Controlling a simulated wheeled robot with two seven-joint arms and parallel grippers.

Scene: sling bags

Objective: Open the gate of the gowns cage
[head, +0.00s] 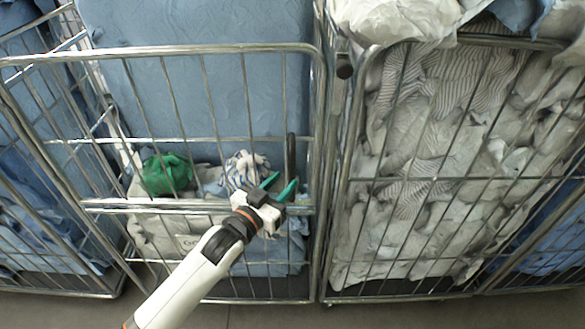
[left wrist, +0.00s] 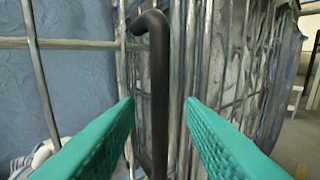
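The gowns cage (head: 188,50) is a silver wire cage at the left centre of the head view. A partly hidden label (head: 187,242) on a pale sack begins with "Go". Its wire gate stands across the front. An upright black handle (head: 291,158) is near the gate's right edge. It also shows in the left wrist view as a bent black bar (left wrist: 157,90). My left gripper (head: 282,187) is open with teal fingers, just below and in front of the handle. In the left wrist view the handle lies between the fingertips; contact is unclear. My right gripper is not in view.
Inside are blue fabric, a green bundle (head: 167,174) and a patterned white bundle (head: 243,170). A second cage (head: 345,190) full of striped white laundry stands close on the right. Another cage (head: 40,180) is at the left. A narrow floor strip (head: 270,316) shows in front.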

